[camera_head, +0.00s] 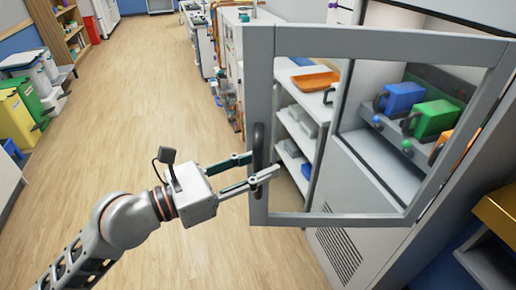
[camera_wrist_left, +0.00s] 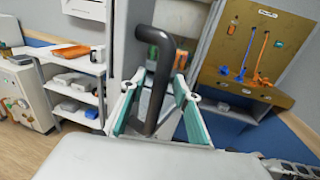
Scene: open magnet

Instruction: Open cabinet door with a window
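The cabinet door (camera_head: 330,219) has a grey frame around a clear window and stands swung out from the cabinet (camera_head: 345,185). Its dark upright handle (camera_head: 258,146) is on the left side of the frame. My left gripper (camera_head: 263,164) is at the handle's lower part, with its two fingers apart. In the left wrist view, the black handle (camera_wrist_left: 158,78) stands between the teal-lined fingers of the gripper (camera_wrist_left: 158,80), with a visible gap to the right finger. Firm contact cannot be made out. My right gripper is not in view.
Blue (camera_head: 402,98) and green (camera_head: 434,118) handled items sit in the cabinet. Shelves with an orange tray (camera_head: 315,81) show through and beside the window. A yellow box (camera_head: 499,213) is at the right edge. The wooden floor (camera_head: 130,110) to the left is clear.

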